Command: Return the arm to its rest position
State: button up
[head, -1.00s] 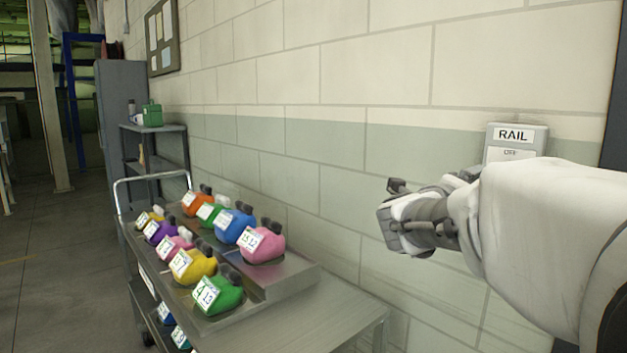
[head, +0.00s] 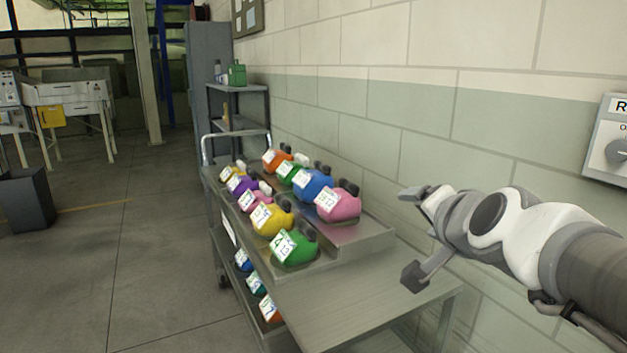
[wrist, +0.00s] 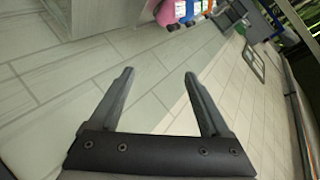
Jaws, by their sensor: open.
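My gripper (head: 414,236) is open and empty at the right in the head view, with its fingers spread apart. It is in front of the wall, above and to the right of the bare near end of the cart. In the wrist view my gripper's two fingers (wrist: 158,82) stand apart with only wall behind them. The arm reaches in from the right edge. No object touches the fingers.
A grey control box (head: 607,140) is on the wall at right. A dark bin (head: 26,200) stands left. The floor (head: 130,260) is clear.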

jog(key=s+a+f+n+g, duration=0.1)
jog(key=s+f+n+g, duration=0.4)
jog(key=s, duration=0.4)
jog(key=s+a+f+n+g, duration=0.25)
jog(key=s+f+n, duration=0.25)
jog(key=s+f, duration=0.3)
notch_tip(320, 180, up, 15)
jog(key=p, duration=1.5)
jog(key=shift+s+d+r, duration=0.15)
jog(key=shift+s+d, duration=0.25)
jog(key=shift+d, duration=0.05)
jog(key=shift+c, duration=0.3)
